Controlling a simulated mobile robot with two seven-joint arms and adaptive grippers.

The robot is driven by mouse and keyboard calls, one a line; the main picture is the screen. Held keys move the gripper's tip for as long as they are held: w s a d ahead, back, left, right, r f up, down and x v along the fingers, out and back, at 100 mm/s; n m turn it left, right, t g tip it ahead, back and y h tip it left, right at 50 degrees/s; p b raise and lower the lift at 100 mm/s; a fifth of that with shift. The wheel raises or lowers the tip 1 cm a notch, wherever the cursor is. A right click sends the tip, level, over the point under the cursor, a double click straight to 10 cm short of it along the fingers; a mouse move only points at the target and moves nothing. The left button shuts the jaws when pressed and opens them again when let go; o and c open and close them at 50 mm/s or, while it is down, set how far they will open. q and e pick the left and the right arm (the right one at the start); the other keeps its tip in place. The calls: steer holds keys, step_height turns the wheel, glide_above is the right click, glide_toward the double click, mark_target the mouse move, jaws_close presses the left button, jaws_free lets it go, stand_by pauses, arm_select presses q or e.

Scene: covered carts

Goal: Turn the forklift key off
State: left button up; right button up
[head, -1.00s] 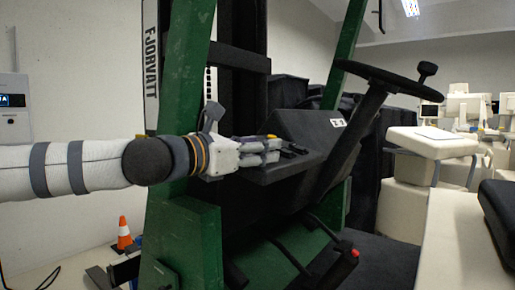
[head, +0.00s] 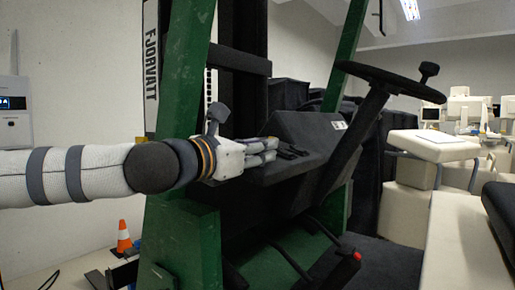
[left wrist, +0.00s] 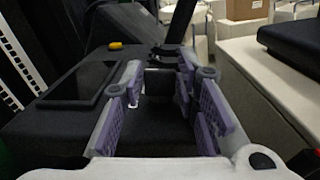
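The forklift's black dashboard (head: 305,128) is in the middle of the head view, and my left gripper (head: 275,150) is at the left side of its panel. A yellow knob (left wrist: 115,46) is left of the fingertips. No key can be made out clearly. My right gripper is not in view.
The steering wheel (head: 385,80) is right of the dashboard, on a slanted column. A green mast post (head: 185,90) stands behind my left arm. A red-tipped lever (head: 356,256) is below. A dark seat (head: 499,215) is at the right edge. An orange cone (head: 124,238) is at the lower left.

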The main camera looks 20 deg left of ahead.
arm_select(q)
steer(key=shift+o, duration=0.8)
steer(key=v, duration=1.2)
